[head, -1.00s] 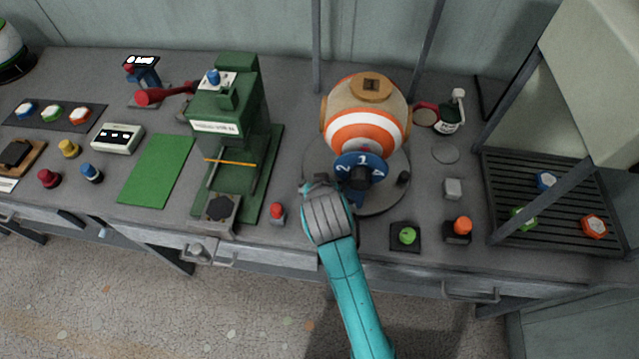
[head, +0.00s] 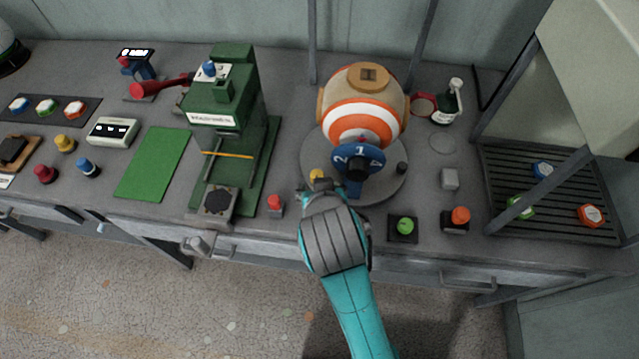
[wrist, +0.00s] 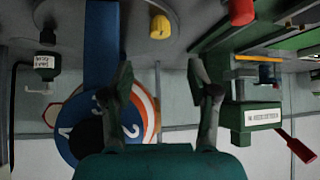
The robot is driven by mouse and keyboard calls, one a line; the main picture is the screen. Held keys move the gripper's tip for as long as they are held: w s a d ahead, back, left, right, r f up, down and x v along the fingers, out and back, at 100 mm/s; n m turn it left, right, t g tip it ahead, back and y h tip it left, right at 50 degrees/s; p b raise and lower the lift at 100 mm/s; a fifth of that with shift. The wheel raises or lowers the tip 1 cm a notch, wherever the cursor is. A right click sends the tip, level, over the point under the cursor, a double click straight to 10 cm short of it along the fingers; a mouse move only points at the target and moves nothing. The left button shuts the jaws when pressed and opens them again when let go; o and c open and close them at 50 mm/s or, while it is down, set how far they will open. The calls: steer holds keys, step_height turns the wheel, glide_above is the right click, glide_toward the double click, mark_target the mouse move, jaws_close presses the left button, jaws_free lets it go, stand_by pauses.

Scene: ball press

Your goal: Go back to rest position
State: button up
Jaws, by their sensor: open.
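My gripper (wrist: 165,78) is open in the wrist view, with its two dark fingers apart and nothing between them. In the head view my grey wrist and teal arm reach up from the bottom to the front edge of the bench, just before the ball device; the fingertips are largely hidden there. The ball (head: 360,122), white and orange with a tan cap, stands on a round grey base (head: 390,190). A blue numbered dial (head: 372,160) is on its front. The dial also shows in the wrist view (wrist: 104,50), left of the fingers.
A green press (head: 222,118) with a red lever (head: 150,88) stands left of the ball. A red knob (head: 275,203), a yellow knob (head: 317,176), a green button (head: 405,225) and an orange button (head: 460,216) flank my wrist. A dark rack (head: 550,225) with posts is at right. Floor before the bench is clear.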

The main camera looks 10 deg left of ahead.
steer(key=shift+s, duration=0.1)
stand_by(0.5)
steer(key=shift+t, duration=0.6)
steer(key=s+d+f, duration=0.1)
steer(key=d+f, duration=0.1)
steer(key=s+d+f, duration=0.1)
steer(key=d+f, duration=0.1)
steer(key=f, duration=0.1)
steer(key=d+f, duration=0.2)
steer(key=d, duration=0.1)
steer(key=shift+s+f, duration=0.15)
steer(key=shift+s, duration=0.25)
steer(key=s+d+f+t, duration=0.1)
steer(key=s+d+f, duration=0.3)
steer(key=s+d, duration=0.35)
steer(key=s+d+r+m+t+h, duration=0.1)
steer(key=s+d+r+t, duration=0.1)
steer(key=s, duration=0.8)
steer(key=s+d+r+m+t, duration=0.1)
steer(key=s+d+r, duration=0.2)
steer(key=s, duration=0.7)
steer(key=shift+s+d+r+t+h, duration=0.2)
steer(key=shift+d+r+t+h, duration=0.2)
steer(key=shift+d, duration=0.7)
